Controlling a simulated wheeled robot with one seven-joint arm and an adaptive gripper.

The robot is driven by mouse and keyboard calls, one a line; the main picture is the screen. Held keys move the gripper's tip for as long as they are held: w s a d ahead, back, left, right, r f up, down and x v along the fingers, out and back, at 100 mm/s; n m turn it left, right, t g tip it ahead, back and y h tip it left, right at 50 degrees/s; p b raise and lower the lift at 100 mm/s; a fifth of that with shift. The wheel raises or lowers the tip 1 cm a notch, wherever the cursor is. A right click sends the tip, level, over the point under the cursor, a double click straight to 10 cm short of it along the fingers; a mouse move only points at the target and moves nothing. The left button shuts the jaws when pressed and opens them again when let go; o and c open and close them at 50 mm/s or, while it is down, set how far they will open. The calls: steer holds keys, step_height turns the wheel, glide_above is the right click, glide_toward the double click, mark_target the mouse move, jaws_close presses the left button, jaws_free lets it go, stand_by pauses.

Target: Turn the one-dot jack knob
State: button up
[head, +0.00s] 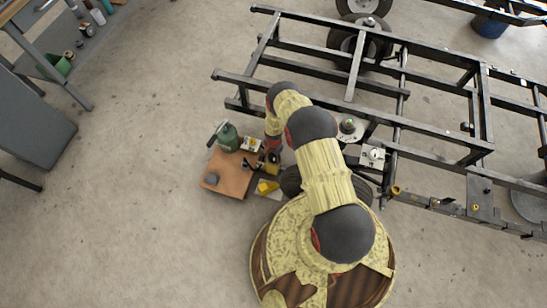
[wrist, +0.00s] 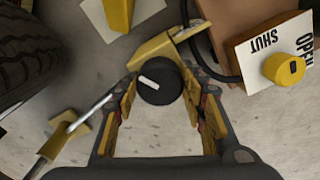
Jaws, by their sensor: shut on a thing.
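A round black knob (wrist: 160,88) with a short white mark on top shows in the wrist view, beside a yellow metal bracket (wrist: 155,47). My gripper (wrist: 161,84) is around this knob, with one finger on its left and one on its right, shut on it. The white mark is slanted, and I cannot make out a dot on the knob. A silver rod (wrist: 92,112) with a yellow end piece lies to the left. In the head view my gripper (head: 271,160) is small and partly hidden by the arm, above a yellow piece (head: 267,186).
A yellow knob (wrist: 284,68) on a white OPEN/SHUT plate (wrist: 253,49) is at the upper right. A dark tire (wrist: 35,50) is at the left. A brown board (head: 222,179), a green canister (head: 228,137) and a black frame (head: 340,88) stand nearby.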

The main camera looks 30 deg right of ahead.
mark_target(274, 156)
steer(key=shift+m, duration=0.8)
steer(key=o, duration=1.1)
steer(key=shift+o, duration=0.3)
steer(key=shift+r, duration=0.15)
step_height(274, 156, up, 12)
